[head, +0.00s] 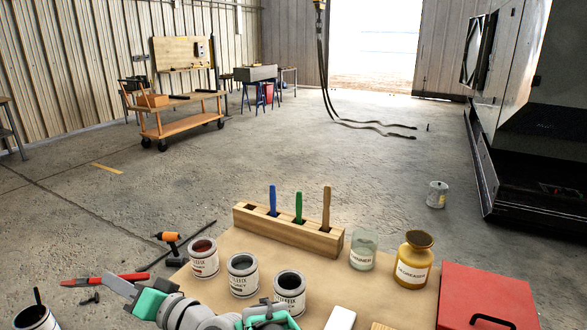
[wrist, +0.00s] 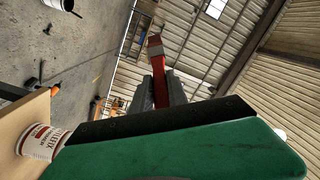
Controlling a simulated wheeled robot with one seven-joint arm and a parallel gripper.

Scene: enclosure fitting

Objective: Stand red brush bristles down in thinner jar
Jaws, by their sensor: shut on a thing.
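The red brush (head: 105,280) is held roughly level at the lower left in the head view, past the left edge of the bench top. My gripper (head: 120,287) is shut on it. In the wrist view the brush (wrist: 156,52) sticks out beyond the fingertips of my gripper (wrist: 161,90), with a pale band near its reddish far end. I cannot clearly tell bristles from handle there. The thinner jar (head: 363,252), clear glass with a white label, stands upright on the bench at the right, well apart from my gripper. Its mouth is open.
A wooden block (head: 290,236) holds blue, green and wooden-handled brushes; its left slot is empty. Several paint tins (head: 243,275) stand in front. A yellow degreaser jar (head: 414,262) stands right of the thinner, near a red box (head: 486,295). Bare board lies between tins and jar.

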